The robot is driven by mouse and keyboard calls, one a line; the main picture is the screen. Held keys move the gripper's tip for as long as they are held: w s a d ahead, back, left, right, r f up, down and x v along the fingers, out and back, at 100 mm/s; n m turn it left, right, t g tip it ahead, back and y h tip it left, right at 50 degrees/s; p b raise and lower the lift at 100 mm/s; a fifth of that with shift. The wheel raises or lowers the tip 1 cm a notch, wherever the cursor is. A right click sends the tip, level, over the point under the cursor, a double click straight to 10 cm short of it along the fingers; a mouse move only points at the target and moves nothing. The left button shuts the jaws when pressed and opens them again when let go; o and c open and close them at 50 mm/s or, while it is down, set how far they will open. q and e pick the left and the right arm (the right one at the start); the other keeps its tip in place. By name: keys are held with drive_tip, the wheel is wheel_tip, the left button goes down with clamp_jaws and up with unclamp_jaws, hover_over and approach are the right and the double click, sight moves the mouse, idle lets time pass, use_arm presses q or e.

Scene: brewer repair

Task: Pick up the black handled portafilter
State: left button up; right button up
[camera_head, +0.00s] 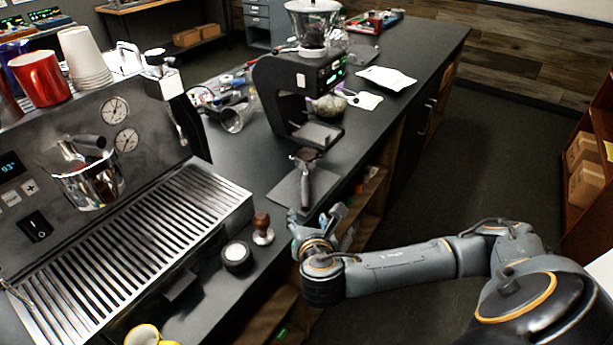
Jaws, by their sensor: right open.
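A portafilter (306,182) with a dark handle lies on a thin dark mat (283,192) in front of the grinder. Its basket end points toward the grinder and its handle points toward me. My right gripper (316,217) is open and empty, just on the near side of the handle's end. It appears apart from the handle, though the height between them is hard to judge. My left gripper is not in view.
The espresso machine (120,180) fills the left side. The grinder (290,90) stands behind the portafilter. A wooden-handled tamper (262,229) and a round black item (237,257) sit left of my right gripper. Floor to the right is clear.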

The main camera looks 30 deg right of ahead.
sight(307, 193)
drive_tip(key=shift+n, duration=0.3)
drive_tip(key=x, duration=0.6)
drive_tip(key=p+x, duration=0.1)
drive_tip(key=x, duration=0.2)
drive_tip(key=shift+d+r, duration=0.35)
drive_tip(key=shift+r, duration=0.05)
drive_tip(key=shift+w+d, duration=0.25)
drive_tip(key=shift+w, duration=0.05)
drive_tip(key=x, duration=0.1)
drive_tip(key=p+x, duration=0.1)
drive_tip(key=x, duration=0.1)
drive_tip(key=shift+w+d+r, duration=0.1)
drive_tip(key=shift+d, duration=0.3)
drive_tip(key=shift+w+d+f, duration=0.15)
drive_tip(key=shift+w+f, duration=0.15)
drive_tip(key=shift+w, duration=0.1)
clamp_jaws()
drive_tip(key=shift+r, duration=0.15)
